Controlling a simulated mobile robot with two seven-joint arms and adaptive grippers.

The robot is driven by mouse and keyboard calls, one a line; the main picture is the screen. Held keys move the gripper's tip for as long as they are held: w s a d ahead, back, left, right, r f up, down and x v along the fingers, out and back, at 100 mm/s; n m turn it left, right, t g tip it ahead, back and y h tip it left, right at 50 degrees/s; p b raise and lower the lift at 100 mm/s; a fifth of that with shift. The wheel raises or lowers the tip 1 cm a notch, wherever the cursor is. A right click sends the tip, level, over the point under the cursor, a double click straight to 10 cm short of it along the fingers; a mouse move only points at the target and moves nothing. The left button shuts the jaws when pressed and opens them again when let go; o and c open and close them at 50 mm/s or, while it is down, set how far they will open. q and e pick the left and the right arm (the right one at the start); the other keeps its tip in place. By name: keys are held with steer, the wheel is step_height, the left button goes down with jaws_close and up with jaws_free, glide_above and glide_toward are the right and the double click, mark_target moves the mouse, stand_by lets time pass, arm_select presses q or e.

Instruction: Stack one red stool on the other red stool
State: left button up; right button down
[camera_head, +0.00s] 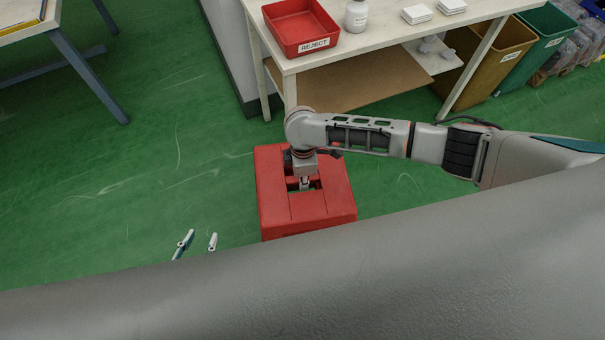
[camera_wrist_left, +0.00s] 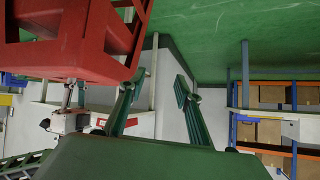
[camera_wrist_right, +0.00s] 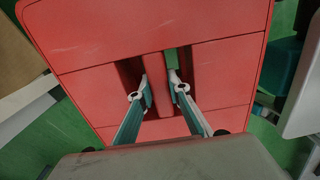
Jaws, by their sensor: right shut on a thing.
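One red stool (camera_head: 328,204) is in the middle of the head view, seen from above, with two slots in its top. My right gripper (camera_head: 304,184) points down into its top. In the right wrist view the fingers (camera_wrist_right: 160,92) sit in the slots of the red stool (camera_wrist_right: 110,35) and grip the bar between them. My left gripper (camera_head: 198,243) is open and empty, left of the stool and apart from it. The stool also shows upside down in the left wrist view (camera_wrist_left: 70,55), near the left fingertips (camera_wrist_left: 155,90). I cannot make out a second stool separately.
Behind the stool stands a white table (camera_head: 375,40) with a red REJECT tray (camera_head: 300,25), a bottle (camera_head: 356,16) and a lower shelf. Brown (camera_head: 498,55) and green (camera_head: 545,45) bins stand at the right. Green floor (camera_head: 150,175) is clear at the left.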

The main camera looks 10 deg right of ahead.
steer(key=shift+f+b, duration=0.35)
steer(key=shift+f, duration=0.5)
step_height(320, 180, down, 2)
steer(key=shift+a+f+b, duration=0.1)
steer(key=shift+f+b, duration=0.05)
steer(key=shift+b, duration=0.35)
steer(key=shift+w+f+b, duration=0.1)
steer(key=shift+f+b, duration=0.3)
steer(key=shift+f, duration=0.45)
steer(key=c, duration=1.8)
jaws_free()
steer(key=shift+f, duration=0.15)
step_height(320, 180, up, 12)
steer(key=shift+r, duration=0.15)
